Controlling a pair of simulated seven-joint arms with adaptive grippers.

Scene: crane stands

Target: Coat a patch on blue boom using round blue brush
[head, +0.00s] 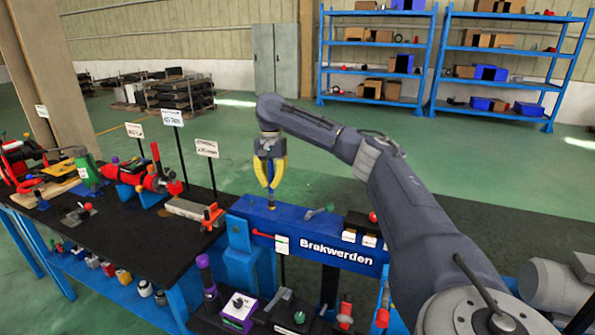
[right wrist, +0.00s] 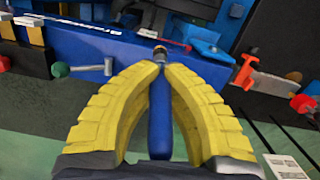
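The blue boom (head: 315,238) lies across the middle of the head view with white lettering on its side. It also shows in the right wrist view (right wrist: 110,60). My right gripper (head: 270,187) points down above the boom's left part. Its yellow fingers (right wrist: 159,66) are closed around the blue handle of the round brush (right wrist: 159,120). The brush's metal collar and dark tip (head: 271,204) point down at the boom's top face. I cannot tell whether the tip touches it. No fresh coating can be made out. My left gripper is not in view.
A small lever (head: 318,212) and a red knob (head: 373,217) stand on the boom's top. A black-topped bench (head: 130,235) with tools and sign posts stands at left. A purple container (head: 238,312) stands in front of the boom. Blue shelves (head: 432,65) are far behind.

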